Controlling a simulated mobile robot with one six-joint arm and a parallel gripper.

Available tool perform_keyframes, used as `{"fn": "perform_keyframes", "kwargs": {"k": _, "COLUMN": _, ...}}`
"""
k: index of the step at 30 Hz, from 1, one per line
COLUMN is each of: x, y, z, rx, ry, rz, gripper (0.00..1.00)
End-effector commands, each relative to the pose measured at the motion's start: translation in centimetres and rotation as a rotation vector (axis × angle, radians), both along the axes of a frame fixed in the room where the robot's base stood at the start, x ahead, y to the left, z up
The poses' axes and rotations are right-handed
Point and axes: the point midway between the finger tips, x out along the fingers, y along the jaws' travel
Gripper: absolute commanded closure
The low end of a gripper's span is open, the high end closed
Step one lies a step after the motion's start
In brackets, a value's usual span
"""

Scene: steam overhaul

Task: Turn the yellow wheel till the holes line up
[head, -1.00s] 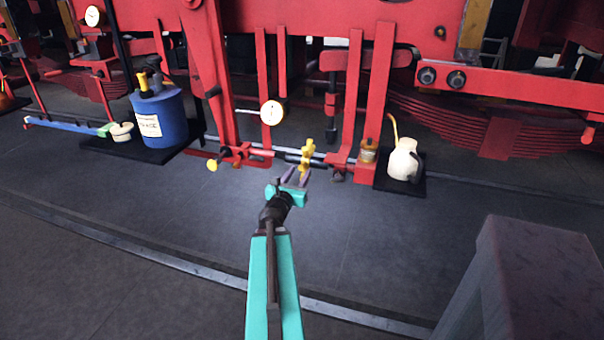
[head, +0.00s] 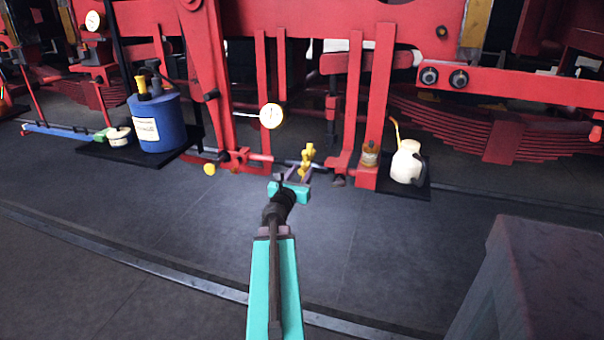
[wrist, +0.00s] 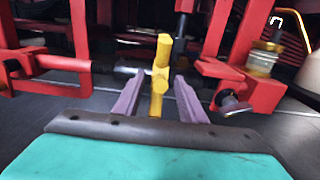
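The yellow wheel (head: 307,158) sits low on the red machine frame, left of the red upright posts, on a grey rod. In the wrist view the yellow wheel (wrist: 160,70) is seen nearly edge-on, as a narrow upright shape. My gripper (head: 294,178) is just in front of it in the head view. In the wrist view my gripper (wrist: 158,100) has its two purple fingers apart, one on each side of the wheel's lower part. I see a gap beside each finger. I cannot make out any holes to line up.
A blue can (head: 160,122) stands on a dark mat at left. A cream oil can (head: 406,166) and a small amber jar (head: 370,158) are at right. A round gauge (head: 271,116) is above the wheel. A grey block (head: 545,275) fills the front right. The floor between is clear.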

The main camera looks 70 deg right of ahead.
Motion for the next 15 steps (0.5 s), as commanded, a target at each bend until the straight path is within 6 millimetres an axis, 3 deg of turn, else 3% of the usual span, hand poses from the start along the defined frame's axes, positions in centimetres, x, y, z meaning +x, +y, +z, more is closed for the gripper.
{"fn": "perform_keyframes", "kwargs": {"k": 15, "x": 0.04, "y": -0.92, "z": -0.02, "rx": 0.0, "ry": 0.001, "rz": 0.001, "gripper": 0.62}}
